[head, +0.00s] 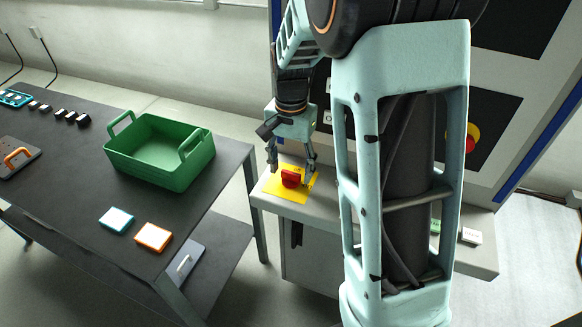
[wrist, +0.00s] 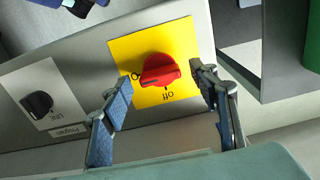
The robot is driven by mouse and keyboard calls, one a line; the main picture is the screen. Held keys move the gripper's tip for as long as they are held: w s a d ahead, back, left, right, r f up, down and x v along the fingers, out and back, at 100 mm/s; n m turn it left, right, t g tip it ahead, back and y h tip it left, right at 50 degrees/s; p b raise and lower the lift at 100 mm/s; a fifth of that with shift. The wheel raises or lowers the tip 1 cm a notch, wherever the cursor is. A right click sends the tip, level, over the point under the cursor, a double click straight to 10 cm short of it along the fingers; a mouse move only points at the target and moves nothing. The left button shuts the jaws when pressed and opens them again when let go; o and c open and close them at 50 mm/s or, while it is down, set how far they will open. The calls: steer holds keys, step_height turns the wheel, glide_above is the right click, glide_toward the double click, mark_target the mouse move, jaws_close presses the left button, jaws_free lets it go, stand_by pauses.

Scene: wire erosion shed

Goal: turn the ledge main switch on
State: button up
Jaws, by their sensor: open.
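The ledge main switch is a red rotary knob (head: 291,178) on a yellow plate (head: 275,190), set on the grey ledge of the machine. The knob's grip bar lies roughly across the picture. My gripper (head: 291,172) is open above the switch. In the wrist view the fingers of my gripper (wrist: 160,95) stand either side of the knob, apart from it.
A dark table (head: 75,200) at the left carries a green crate (head: 160,175), a teal block (head: 116,219) and an orange block (head: 153,237). A gap separates table and ledge.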

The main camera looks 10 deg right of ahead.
mark_target(291, 172)
step_height(291, 172, up, 12)
stand_by(0.4)
steer(key=shift+w, duration=0.1)
